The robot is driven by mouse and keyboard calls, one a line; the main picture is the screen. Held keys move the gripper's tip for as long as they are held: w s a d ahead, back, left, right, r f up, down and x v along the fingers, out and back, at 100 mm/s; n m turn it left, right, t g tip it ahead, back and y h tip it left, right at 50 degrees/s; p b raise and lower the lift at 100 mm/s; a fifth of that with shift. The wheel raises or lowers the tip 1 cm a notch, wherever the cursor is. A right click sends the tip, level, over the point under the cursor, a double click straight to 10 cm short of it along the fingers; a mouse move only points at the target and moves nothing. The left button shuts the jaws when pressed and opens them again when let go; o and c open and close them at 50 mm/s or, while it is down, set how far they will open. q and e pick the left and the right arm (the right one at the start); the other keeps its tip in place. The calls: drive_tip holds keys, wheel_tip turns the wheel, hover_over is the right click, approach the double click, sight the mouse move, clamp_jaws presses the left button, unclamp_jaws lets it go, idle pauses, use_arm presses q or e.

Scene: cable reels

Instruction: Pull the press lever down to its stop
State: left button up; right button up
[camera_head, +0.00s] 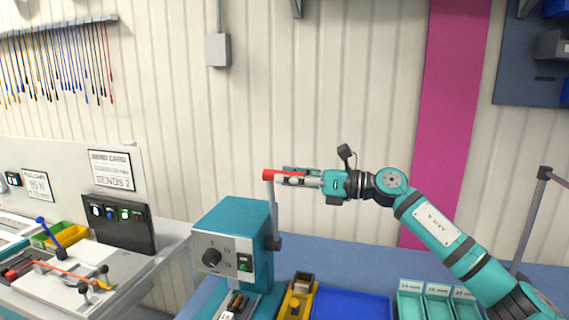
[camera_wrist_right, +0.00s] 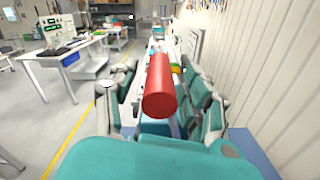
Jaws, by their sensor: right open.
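The press (camera_head: 236,240) is a teal box with a grey front panel, a black knob and a green button. Its lever (camera_head: 274,212) stands upright on the right side, with a red handle (camera_head: 269,175) at the top. My right gripper (camera_head: 290,177) is at the height of the red handle, reaching it from the right. In the right wrist view the red handle (camera_wrist_right: 160,93) lies between the two spread fingers, which look open around it. Whether a finger touches it I cannot tell. My left gripper is in neither view.
A blue tray (camera_head: 350,305), a yellow bin (camera_head: 298,298) and teal bins (camera_head: 438,300) stand right of the press. A bench with a black switch box (camera_head: 122,222) is at left. A wall with a magenta stripe (camera_head: 445,120) is behind.

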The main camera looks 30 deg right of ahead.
drive_tip(key=shift+w+a, duration=0.4)
clamp_jaws()
